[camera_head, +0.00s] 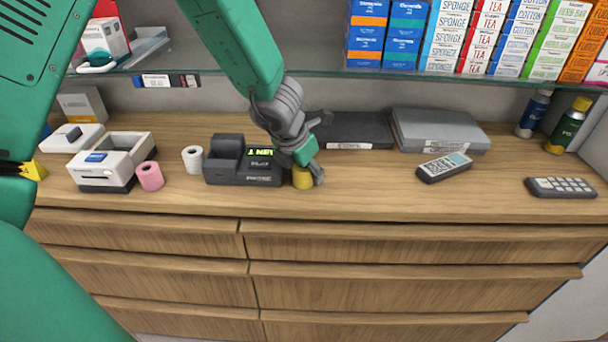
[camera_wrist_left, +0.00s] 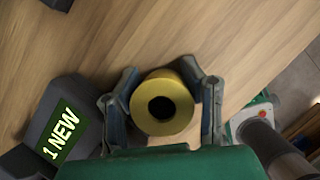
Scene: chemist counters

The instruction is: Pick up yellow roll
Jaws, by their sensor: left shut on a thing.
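The yellow roll (camera_head: 302,180) stands on the wooden counter (camera_head: 380,190), just right of the black terminal (camera_head: 240,165) with a lit green display. My left gripper (camera_head: 307,172) reaches down over it and is shut on it. In the left wrist view the yellow roll (camera_wrist_left: 162,104) sits upright between the two fingers, its hollow core facing the camera. The gripper hides part of the roll in the head view. My right gripper is not identifiable in either view.
A pink roll (camera_head: 150,177) and a white roll (camera_head: 193,159) stand to the left, beside a white printer (camera_head: 112,165). A handheld device (camera_head: 444,167) and a keypad (camera_head: 560,187) lie to the right. A glass shelf with boxes (camera_head: 450,40) hangs above.

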